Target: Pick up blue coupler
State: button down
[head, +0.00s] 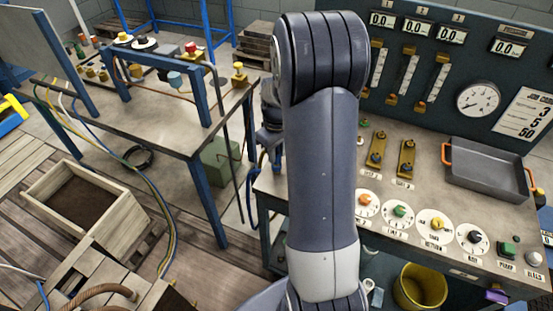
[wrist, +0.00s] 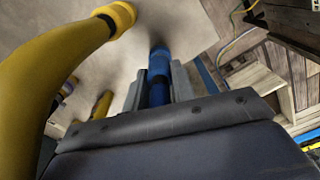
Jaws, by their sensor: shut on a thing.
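In the wrist view the blue coupler (wrist: 158,66) stands between the two fingers of my gripper (wrist: 156,92). The fingers are shut on it, one at each side. Its lower part is hidden by the gripper body, and I cannot tell whether it touches the surface beyond. In the head view my arm fills the middle and hides most of the gripper and the coupler.
A thick yellow hose-like part (wrist: 60,70) curves close along the left of the wrist view. A workbench (head: 130,115) with blue legs stands left. The right bench carries dials and a grey tray (head: 490,172). A wooden box (head: 50,185) is on the floor.

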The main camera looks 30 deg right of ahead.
notch_tip(320, 180, up, 10)
jog(key=shift+r+b, duration=0.1)
jog(key=shift+b, duration=0.35)
